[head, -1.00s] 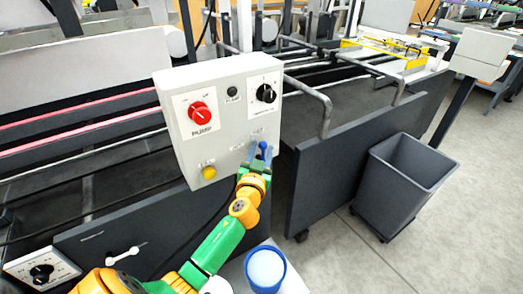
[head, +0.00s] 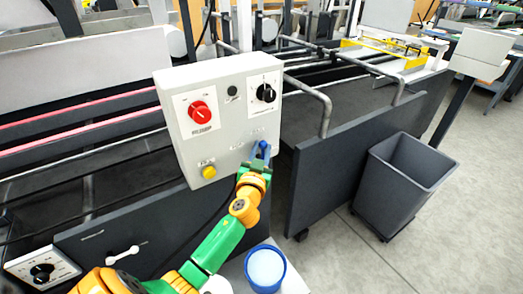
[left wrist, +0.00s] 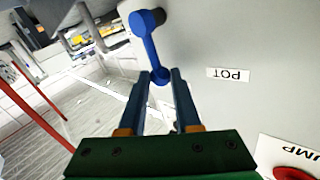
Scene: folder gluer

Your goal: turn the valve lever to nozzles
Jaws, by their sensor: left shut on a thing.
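The valve lever is a blue handle (head: 264,146) at the lower right of the light grey control box (head: 228,122). In the left wrist view the lever (left wrist: 150,48) runs from a round blue hub at the top down to its free end. My left gripper (head: 257,157) reaches the box from below. In the left wrist view the gripper's two fingers (left wrist: 160,77) are shut on the lever's free end, one on each side. The lettering near the lever is too small to read in the head view.
The box also carries a red pump knob (head: 199,112), a black dial (head: 265,93) and a yellow button (head: 209,172). A blue-rimmed cup (head: 265,268) stands below my left arm. A grey bin (head: 399,185) is on the floor to the right.

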